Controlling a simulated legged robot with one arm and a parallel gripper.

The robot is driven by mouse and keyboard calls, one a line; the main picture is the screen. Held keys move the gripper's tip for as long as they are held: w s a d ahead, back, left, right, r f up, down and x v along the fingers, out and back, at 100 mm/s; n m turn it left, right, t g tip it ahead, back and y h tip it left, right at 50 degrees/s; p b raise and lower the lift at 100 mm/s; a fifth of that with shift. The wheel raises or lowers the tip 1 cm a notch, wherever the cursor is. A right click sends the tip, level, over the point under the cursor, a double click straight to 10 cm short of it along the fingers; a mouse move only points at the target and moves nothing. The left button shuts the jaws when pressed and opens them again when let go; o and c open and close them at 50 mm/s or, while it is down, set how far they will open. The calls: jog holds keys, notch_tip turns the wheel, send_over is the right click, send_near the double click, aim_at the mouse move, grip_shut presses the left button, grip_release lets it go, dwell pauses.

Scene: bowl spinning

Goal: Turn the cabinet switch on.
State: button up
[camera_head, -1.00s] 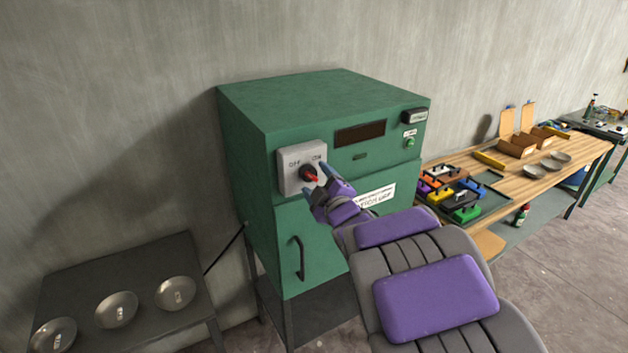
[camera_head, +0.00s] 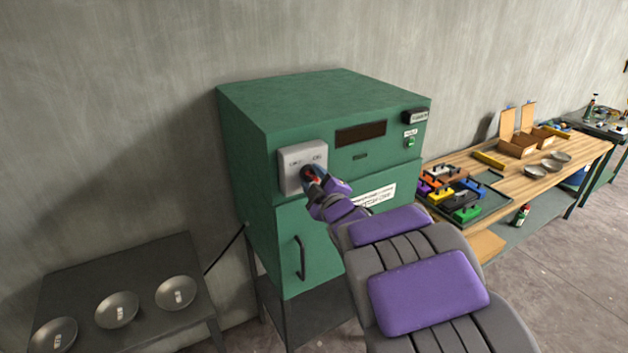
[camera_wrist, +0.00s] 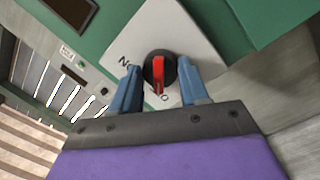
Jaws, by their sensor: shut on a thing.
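The green cabinet (camera_head: 300,110) stands against the wall, with a grey switch plate (camera_head: 291,162) on its front. The plate carries OFF and ON labels and a round black switch with a red handle (camera_head: 312,175). In the wrist view, the red handle (camera_wrist: 158,74) lies between the two blue fingers of my gripper (camera_wrist: 160,92). My gripper (camera_head: 314,178) is at the switch in the head view and is shut on it. The fingers partly hide the switch there. In the wrist view, the plate (camera_wrist: 190,45) appears tilted and its lettering is partly covered.
A cabinet door handle (camera_head: 300,258) sticks out below the switch. A dark table (camera_head: 140,270) with several metal bowls is at the left. A wooden workbench (camera_head: 510,185) with coloured blocks, boxes and bowls is at the right. A small green light (camera_head: 411,142) is on the cabinet's upper right.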

jog(key=shift+a+r+m+p, duration=0.1)
jog(key=shift+r+m+p, duration=0.1)
jog(key=shift+m+p, duration=0.15)
jog(key=shift+c, duration=0.3)
jog(key=m+p, duration=0.3)
jog(key=shift+r+m+g, duration=0.25)
jog(key=shift+m+g, duration=0.05)
jog(key=shift+m, duration=0.05)
jog(key=m+p, duration=0.1)
jog(key=m, duration=0.1)
jog(key=m+p, duration=0.2)
jog(key=m, duration=0.1)
jog(key=shift+w+r+g, duration=0.1)
jog(key=shift+r+g, duration=0.1)
jog(key=shift+g, duration=0.2)
jog(key=m+p, duration=0.2)
jog(key=m, duration=0.1)
jog(key=shift+d+y, duration=0.2)
jog(key=shift+y, duration=0.2)
jog(key=shift+w+f+m+g+y+p, duration=0.1)
jog(key=shift+m+g+p, duration=0.1)
jog(key=shift+m, duration=0.45)
jog(key=shift+s+f+m+g+y+p, duration=0.15)
jog(key=shift+m+p, duration=0.1)
jog(key=shift+m, duration=0.45)
jog(key=shift+w+r+m+g+y+p, duration=0.1)
jog(key=shift+w+m+g+p, duration=0.1)
jog(key=shift+m, duration=0.45)
jog(key=shift+f, duration=0.1)
